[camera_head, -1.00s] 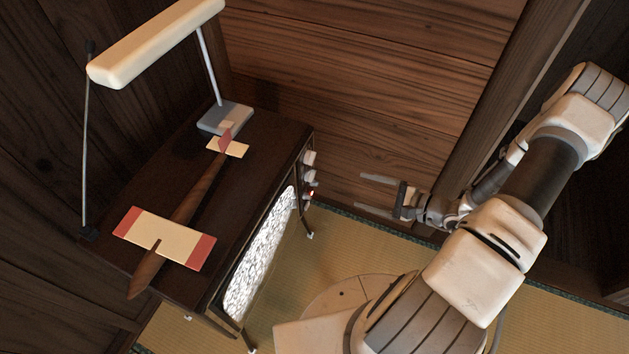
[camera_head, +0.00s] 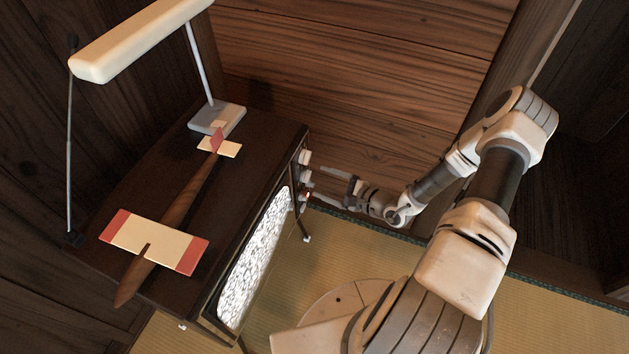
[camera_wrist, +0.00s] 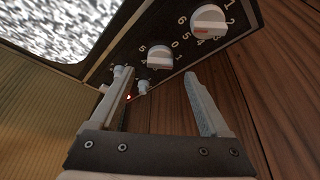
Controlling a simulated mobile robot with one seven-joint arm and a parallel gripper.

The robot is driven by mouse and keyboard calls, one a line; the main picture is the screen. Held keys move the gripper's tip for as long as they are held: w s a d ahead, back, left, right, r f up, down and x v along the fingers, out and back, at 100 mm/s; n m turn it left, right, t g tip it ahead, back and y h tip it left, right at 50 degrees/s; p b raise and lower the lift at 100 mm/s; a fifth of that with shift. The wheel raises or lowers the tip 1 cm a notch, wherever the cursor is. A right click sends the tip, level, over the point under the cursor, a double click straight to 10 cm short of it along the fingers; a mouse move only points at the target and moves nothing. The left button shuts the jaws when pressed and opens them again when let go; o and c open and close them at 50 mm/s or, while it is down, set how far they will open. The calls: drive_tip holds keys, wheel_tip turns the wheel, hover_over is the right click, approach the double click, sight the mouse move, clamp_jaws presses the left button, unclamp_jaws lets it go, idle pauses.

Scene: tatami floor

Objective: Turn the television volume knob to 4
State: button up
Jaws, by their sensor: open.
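The television (camera_head: 272,160) is a dark wooden box with a lit static screen (camera_head: 256,255). In the wrist view its dark panel carries a large pale knob (camera_wrist: 209,20) and a smaller pale knob (camera_wrist: 160,57), both ringed by white digits. No label shows which knob is volume. The smaller knob's digits include 0, 1, 4 and 5; its exact setting is hard to read. My gripper (camera_wrist: 158,74) is open and empty, its fingertips just short of the panel. The smaller knob appears between the fingertips, and I see no contact with it.
Two small knobs (camera_wrist: 143,88) and a red light sit low on the panel, close to my left finger. A model plane (camera_head: 180,215) and a desk lamp (camera_head: 218,120) stand on the television. A wooden wall (camera_head: 370,70) rises behind my gripper. Tatami (camera_head: 385,255) lies below.

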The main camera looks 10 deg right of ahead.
sight(306, 176)
drive_tip(key=shift+b+x, duration=0.3)
drive_tip(key=shift+x, duration=1.75)
clamp_jaws()
